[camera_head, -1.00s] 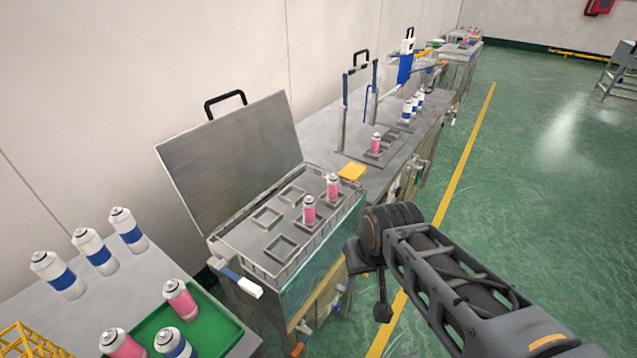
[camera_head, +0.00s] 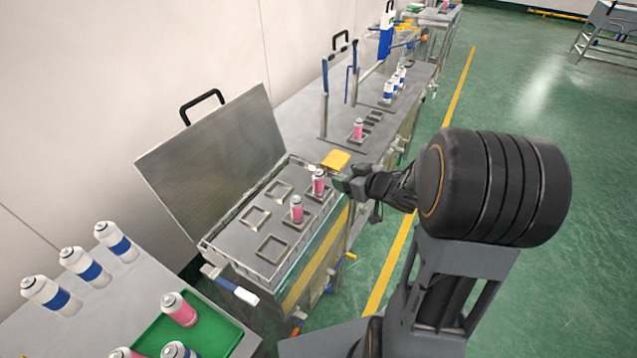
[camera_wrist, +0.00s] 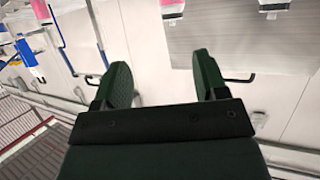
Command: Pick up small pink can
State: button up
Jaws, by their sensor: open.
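Two pink cans with silver tops stand in the square holders of the open metal bath, one farther back (camera_head: 319,184) and one nearer (camera_head: 297,210). Pink and white parts at the top edge of the wrist view look like these cans (camera_wrist: 172,6). Another pink can (camera_head: 357,129) stands on the bench behind, and a pink can (camera_head: 180,310) lies or leans at the green tray. I cannot tell which is the small one. My gripper (camera_head: 345,182) is just right of the farther bath can. In the wrist view its fingers (camera_wrist: 163,80) are open and empty.
The bath's raised lid (camera_head: 215,155) stands at its left. A yellow block (camera_head: 336,160) lies behind the bath. White and blue cans (camera_head: 85,266) stand at the left front. A metal frame (camera_head: 325,100) rises on the bench behind. Green floor (camera_head: 540,290) is clear at right.

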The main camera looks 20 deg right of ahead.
aim_at(315, 172)
jog(key=shift+y, duration=0.5)
jog(key=x, duration=0.7)
jog(key=shift+s+a+f, duration=0.1)
jog(key=shift+a+f, duration=0.2)
jog(key=shift+a, duration=0.25)
jog(key=shift+f+p+x, duration=0.1)
jog(key=shift+p+x, duration=0.1)
jog(key=shift+x, duration=1.35)
jog(key=shift+f+p+x, duration=0.15)
jog(key=shift+p+x, duration=0.05)
jog(key=shift+x, duration=1.3)
jog(key=shift+s, duration=0.15)
jog(key=shift+c, duration=0.5)
grip_shut()
jog(key=shift+r, duration=0.1)
